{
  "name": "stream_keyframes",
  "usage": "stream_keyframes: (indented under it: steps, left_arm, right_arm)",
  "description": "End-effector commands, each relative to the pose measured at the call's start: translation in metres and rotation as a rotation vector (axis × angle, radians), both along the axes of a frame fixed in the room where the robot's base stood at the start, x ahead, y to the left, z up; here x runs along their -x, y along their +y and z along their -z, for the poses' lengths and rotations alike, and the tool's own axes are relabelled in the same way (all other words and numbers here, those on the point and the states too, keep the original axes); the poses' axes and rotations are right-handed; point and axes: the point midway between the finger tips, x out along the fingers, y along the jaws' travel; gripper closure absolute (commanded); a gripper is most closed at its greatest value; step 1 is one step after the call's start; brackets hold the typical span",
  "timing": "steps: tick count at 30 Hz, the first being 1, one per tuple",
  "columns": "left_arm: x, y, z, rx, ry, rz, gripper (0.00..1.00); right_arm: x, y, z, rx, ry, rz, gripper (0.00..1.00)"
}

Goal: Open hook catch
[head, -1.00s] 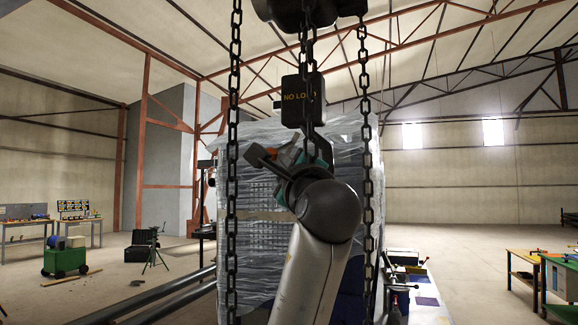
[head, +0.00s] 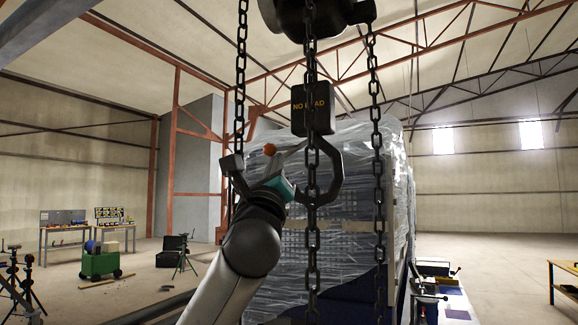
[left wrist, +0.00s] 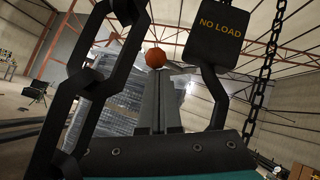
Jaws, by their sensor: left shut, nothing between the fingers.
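The hook (head: 336,165) hangs under a black block (head: 313,108) marked "NO LOAD". The catch lever (head: 292,148) is light grey, ends in an orange knob (head: 269,149), and points left, away from the hook. The knob also shows in the left wrist view (left wrist: 155,57), just past my fingertips. My left gripper (left wrist: 159,85) is shut and empty, its two fingers together, pointing at the knob. I cannot tell whether they touch it. In the head view its teal body (head: 280,187) is left of the hook; the fingertips are hard to make out. My right gripper is out of view.
Chains hang left (head: 241,80) and right (head: 376,150) of the hook, with another chain (head: 312,230) at the hook. A plastic-wrapped load (head: 350,230) stands behind. A green cart (head: 101,262) and workbenches are farther off.

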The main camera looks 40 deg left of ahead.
Motion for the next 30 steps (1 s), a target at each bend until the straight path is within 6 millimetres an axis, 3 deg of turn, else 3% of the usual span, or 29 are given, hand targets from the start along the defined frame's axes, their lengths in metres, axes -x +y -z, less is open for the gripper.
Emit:
stream_keyframes:
  steps: [18, 30]
  left_arm:
    - [0.004, 0.023, -0.024, -0.44, 0.109, -0.004, 1.0]
    - [0.005, 0.025, -0.032, -0.575, 0.137, 0.0, 1.0]
  right_arm:
    - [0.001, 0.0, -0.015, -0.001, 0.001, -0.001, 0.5]
    - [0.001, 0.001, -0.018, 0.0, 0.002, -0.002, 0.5]
